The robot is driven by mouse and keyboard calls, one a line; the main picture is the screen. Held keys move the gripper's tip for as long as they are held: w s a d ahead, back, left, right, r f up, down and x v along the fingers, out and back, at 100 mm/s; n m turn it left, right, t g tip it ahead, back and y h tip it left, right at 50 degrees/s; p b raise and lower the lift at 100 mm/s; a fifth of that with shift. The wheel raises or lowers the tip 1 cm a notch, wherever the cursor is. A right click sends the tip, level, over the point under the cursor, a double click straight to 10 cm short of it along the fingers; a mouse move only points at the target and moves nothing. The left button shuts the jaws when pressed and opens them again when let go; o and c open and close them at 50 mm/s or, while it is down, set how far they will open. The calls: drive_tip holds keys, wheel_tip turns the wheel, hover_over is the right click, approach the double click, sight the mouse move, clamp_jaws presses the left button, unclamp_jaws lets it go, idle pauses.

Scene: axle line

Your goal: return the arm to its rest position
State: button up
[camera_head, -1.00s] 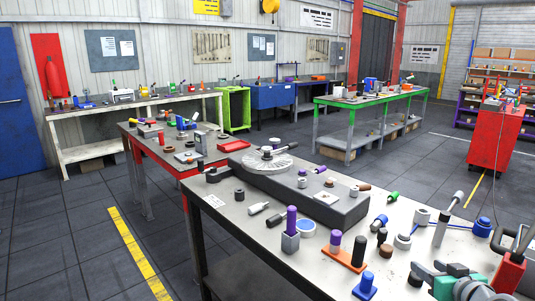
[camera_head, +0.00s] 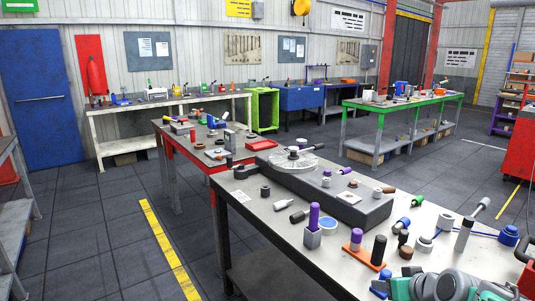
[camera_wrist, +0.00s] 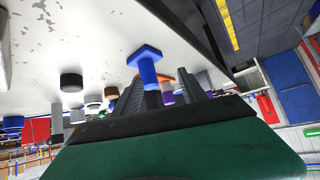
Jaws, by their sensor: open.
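My gripper (camera_wrist: 160,92) shows in the wrist view as a green body with two dark ribbed fingers. The fingers stand apart, and I see nothing gripped between them. A blue peg with a square flange (camera_wrist: 148,66) appears just beyond the fingers on the pale tabletop, in a tilted view. I cannot tell how far it is from them. In the head view my grey and green arm is at the bottom right, low over the front workbench (camera_head: 262,218). It partly hides a blue part (camera_head: 381,281). The fingertips are not clear there.
The bench holds a dark block with a slotted disc (camera_head: 292,160), a purple peg in a grey block (camera_head: 313,224), an orange plate with two pegs (camera_head: 362,254) and several loose parts close to my arm. A red cabinet (camera_head: 520,150) stands at right. The floor at left is open.

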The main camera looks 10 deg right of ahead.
drive_tip(key=s+a+f+n+g+y, duration=0.15)
drive_tip(key=a+g, duration=0.25)
drive_tip(key=a, duration=1.1)
drive_tip(key=s+a+g+h, duration=0.1)
drive_tip(key=s+a+g, duration=0.1)
drive_tip(key=s+a, duration=0.7)
drive_tip(key=shift+s+f+p, duration=0.3)
drive_tip(key=shift+f, duration=0.15)
